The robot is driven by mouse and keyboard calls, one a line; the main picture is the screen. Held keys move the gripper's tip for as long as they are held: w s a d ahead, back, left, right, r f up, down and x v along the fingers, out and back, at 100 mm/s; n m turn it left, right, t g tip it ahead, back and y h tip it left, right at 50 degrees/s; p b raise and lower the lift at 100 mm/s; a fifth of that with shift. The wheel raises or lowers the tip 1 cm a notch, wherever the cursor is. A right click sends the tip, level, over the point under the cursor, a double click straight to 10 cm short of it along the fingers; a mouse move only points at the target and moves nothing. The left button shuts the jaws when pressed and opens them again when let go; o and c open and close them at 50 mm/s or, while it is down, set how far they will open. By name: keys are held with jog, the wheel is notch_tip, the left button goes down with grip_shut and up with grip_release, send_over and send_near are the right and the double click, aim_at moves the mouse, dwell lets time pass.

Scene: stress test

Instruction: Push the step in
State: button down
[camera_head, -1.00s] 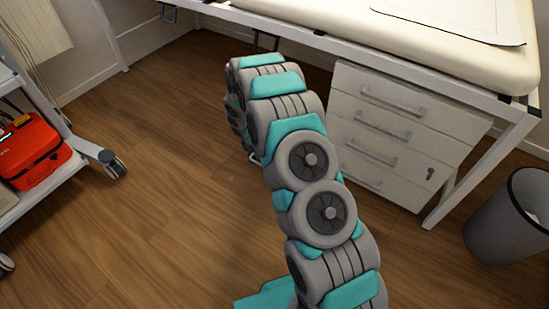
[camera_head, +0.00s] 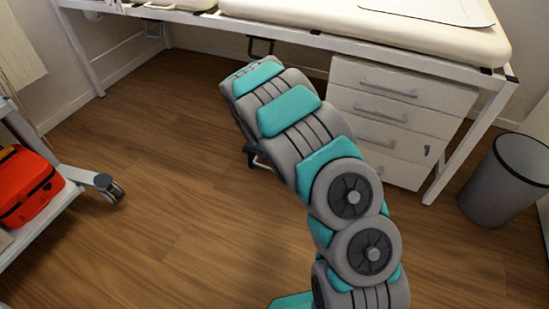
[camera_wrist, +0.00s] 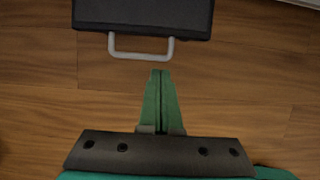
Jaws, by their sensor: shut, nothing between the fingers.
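The step (camera_wrist: 143,14) is a dark, flat-topped block with a grey bar handle (camera_wrist: 141,55) on its near side, at the top of the wrist view; its far part is cut off. My gripper (camera_wrist: 161,72) has its green fingers shut together with nothing between them. The fingertips show just below the right half of the handle, with a small gap in the picture; I cannot tell the height difference. In the head view my arm hides the gripper and most of the step's area; only a small dark part with a light bar shows beside the arm.
A cream-padded examination bed (camera_head: 370,30) on a white frame stands at the back. A white drawer unit (camera_head: 395,112) is under its right side, with a grey bin (camera_head: 505,180) to the right. A trolley with a red case (camera_head: 25,185) stands left. The wooden floor (camera_head: 150,235) between is clear.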

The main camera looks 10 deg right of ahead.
jog(key=w+d+f+b, duration=0.2)
jog(key=w+d+f, duration=0.2)
jog(key=f, duration=0.3)
jog(key=shift+w+f, duration=0.35)
jog(key=shift+w, duration=0.55)
jog(key=shift+d, duration=0.15)
